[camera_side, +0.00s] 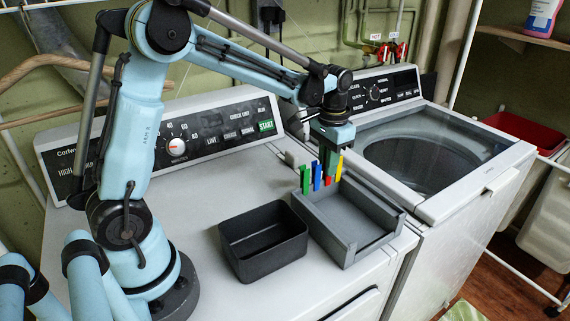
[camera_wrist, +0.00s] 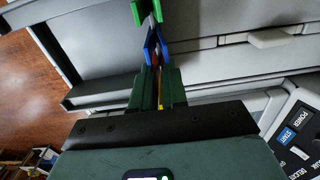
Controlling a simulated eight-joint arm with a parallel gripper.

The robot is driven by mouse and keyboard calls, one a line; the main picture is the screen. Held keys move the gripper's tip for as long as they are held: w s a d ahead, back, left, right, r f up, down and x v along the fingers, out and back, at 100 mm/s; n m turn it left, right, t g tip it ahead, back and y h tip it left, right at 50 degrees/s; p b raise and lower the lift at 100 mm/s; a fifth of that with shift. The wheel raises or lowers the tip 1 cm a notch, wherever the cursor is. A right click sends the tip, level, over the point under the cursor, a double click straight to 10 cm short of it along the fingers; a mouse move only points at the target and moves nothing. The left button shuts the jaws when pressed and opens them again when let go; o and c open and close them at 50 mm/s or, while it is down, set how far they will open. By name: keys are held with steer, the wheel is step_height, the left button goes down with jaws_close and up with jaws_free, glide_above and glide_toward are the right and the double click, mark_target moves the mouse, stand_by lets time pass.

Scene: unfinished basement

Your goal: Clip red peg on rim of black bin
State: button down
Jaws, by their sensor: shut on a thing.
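Little of the red peg shows between the fingers (camera_wrist: 158,88) in the wrist view. The red peg stands in a row on the tray's rim, with a blue peg (camera_side: 317,175) and a green peg (camera_side: 305,180) to its left and a yellow peg (camera_side: 339,168) to its right. The black bin (camera_side: 263,263) is open and looks empty, left of the tray.
The grey tray (camera_side: 374,241) stands on the white washer top (camera_side: 205,225), close to the bin. A glass-lidded washer (camera_side: 440,150) stands at the right. Control panels rise behind. The washer top left of the bin is clear.

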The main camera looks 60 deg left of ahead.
steer(key=shift+r, duration=0.1)
steer(key=shift+r, duration=2.4)
